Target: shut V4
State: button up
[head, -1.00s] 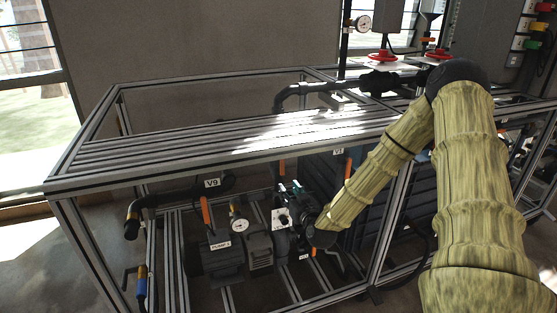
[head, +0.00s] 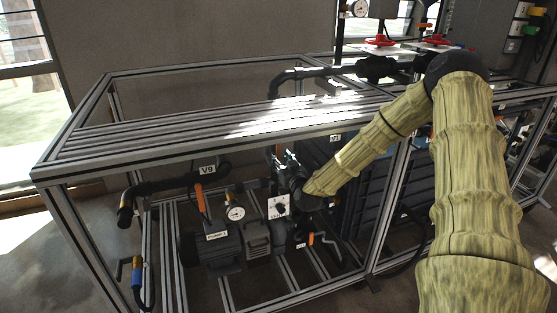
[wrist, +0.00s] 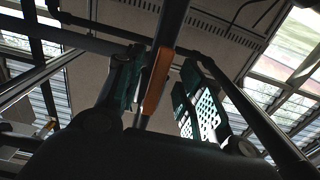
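No label clearly reading V4 can be made out. My gripper (head: 288,160) is inside the pipe frame, below the top slats, beside an orange valve handle (head: 278,151). In the wrist view an orange handle (wrist: 157,82) stands between the two teal-padded fingers of my gripper (wrist: 160,95). The fingers are apart. The left finger is close to the handle; whether it touches is unclear. A gap shows on the right. The valve body under the handle is hidden. A small tag (head: 300,245) by a lower orange handle (head: 311,239) is too small to read.
The metal frame (head: 95,163) surrounds the work space, with slats overhead. Valve V9 (head: 207,169) with its orange handle (head: 200,197), a gauge (head: 235,213) and a pump (head: 218,245) stand to the left. Red handwheels (head: 380,41) sit on pipes behind.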

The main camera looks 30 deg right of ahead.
jog(key=shift+x, duration=1.25)
jog(key=shift+c, duration=0.3)
grip_shut()
